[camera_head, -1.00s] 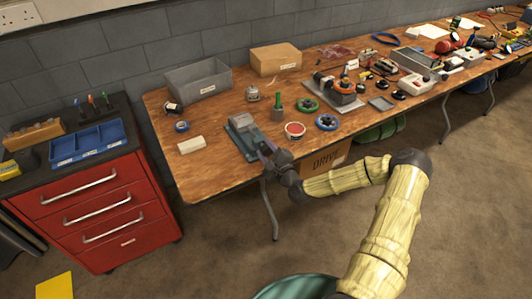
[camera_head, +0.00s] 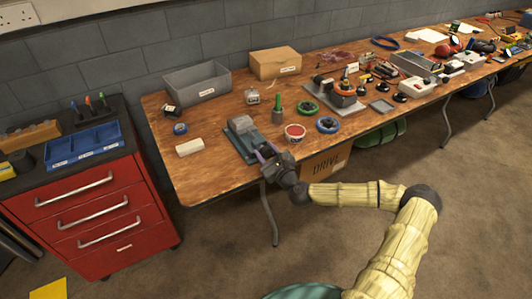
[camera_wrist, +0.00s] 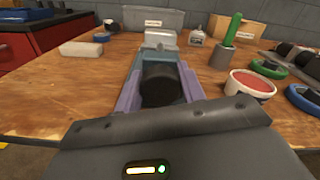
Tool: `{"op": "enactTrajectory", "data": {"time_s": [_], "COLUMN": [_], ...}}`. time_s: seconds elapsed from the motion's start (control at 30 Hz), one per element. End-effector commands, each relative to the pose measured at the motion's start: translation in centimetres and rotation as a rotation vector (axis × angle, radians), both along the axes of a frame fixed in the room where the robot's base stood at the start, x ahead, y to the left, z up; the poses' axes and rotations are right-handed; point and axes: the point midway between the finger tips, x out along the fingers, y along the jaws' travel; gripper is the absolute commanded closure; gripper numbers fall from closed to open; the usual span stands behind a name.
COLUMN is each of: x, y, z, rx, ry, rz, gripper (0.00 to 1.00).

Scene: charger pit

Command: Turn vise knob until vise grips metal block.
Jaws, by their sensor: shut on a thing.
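The grey-blue vise (camera_head: 243,136) stands at the front edge of the wooden bench and also shows ahead in the wrist view (camera_wrist: 160,38). Its dark round knob (camera_wrist: 160,84) faces me. My gripper (camera_head: 268,153) is at the vise's near end, beyond the bench edge. In the wrist view its two lavender fingers (camera_wrist: 160,92) lie on either side of the knob, shut on it. I cannot make out a separate metal block between the vise jaws, nor whether the jaws touch one.
A white block (camera_head: 190,147) lies left of the vise. A red-topped tin (camera_head: 295,132), a green-handled tool (camera_head: 277,108) and a blue ring (camera_head: 327,124) stand to its right. A grey bin (camera_head: 197,84) is behind. The red drawer cabinet (camera_head: 95,215) is at the left.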

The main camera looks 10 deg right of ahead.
Motion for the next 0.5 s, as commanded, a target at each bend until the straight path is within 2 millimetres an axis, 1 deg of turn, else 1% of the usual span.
{"op": "enactTrajectory", "data": {"time_s": [0.03, 0.33, 0.37, 0.43, 0.47, 0.5], "x": [-0.04, -0.03, -0.03, -0.02, -0.02, -0.01], "y": [-0.11, -0.12, -0.12, -0.11, -0.11, -0.09], "z": [-0.24, -0.25, -0.25, -0.22, -0.2, -0.17], "rx": [0.002, 0.002, 0.002, 0.002, 0.001, 0.002], "ry": [0.005, 0.006, 0.006, 0.005, 0.005, 0.004], "rz": [-0.003, -0.003, -0.003, -0.003, -0.003, -0.002], "gripper": [0.83, 0.83, 0.55, 0.41, 0.39, 0.39]}}
